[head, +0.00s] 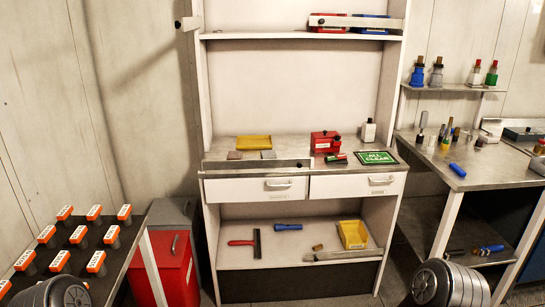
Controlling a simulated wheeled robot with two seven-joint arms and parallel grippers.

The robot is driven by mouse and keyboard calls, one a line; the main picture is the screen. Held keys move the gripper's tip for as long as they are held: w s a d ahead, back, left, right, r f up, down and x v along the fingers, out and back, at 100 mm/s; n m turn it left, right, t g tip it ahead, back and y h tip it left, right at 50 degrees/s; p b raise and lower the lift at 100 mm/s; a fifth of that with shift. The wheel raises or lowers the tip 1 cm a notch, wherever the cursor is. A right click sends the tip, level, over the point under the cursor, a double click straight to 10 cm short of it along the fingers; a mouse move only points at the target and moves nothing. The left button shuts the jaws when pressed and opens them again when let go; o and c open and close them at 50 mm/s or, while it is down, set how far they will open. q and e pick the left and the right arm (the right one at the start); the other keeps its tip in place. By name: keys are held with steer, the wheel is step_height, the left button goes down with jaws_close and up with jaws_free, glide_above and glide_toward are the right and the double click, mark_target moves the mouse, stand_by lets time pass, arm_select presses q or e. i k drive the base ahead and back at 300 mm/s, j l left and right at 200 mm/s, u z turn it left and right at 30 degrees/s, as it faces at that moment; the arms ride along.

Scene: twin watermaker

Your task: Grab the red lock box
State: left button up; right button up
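Another red box or bin (328,29) is on the top shelf, partly behind a rail. A larger red box with a handle (176,266) stands low at the left, beside the cabinet. I cannot tell for sure which one is called the lock box. Rounded parts of my two arms show at the bottom left and bottom right. Neither gripper is in view.
On the counter are a yellow tray (254,142), a white bottle (368,131) and a green sign (376,158). A raised rail (258,164) runs along the left front edge. Side tables with orange-topped items (95,213) and tools (458,169) flank the cabinet.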

mark_target(322, 145)
steer(key=i+z, duration=0.2)
steer(key=z, duration=0.7)
steer(key=i+j+z, duration=0.45)
steer(key=i, duration=0.2)
steer(key=i+j+z, duration=0.45)
steer(key=i+j, duration=0.7)
steer(key=j, duration=0.2)
steer(key=i+j, duration=0.25)
steer(key=j+z, duration=0.05)
steer(key=j, duration=0.05)
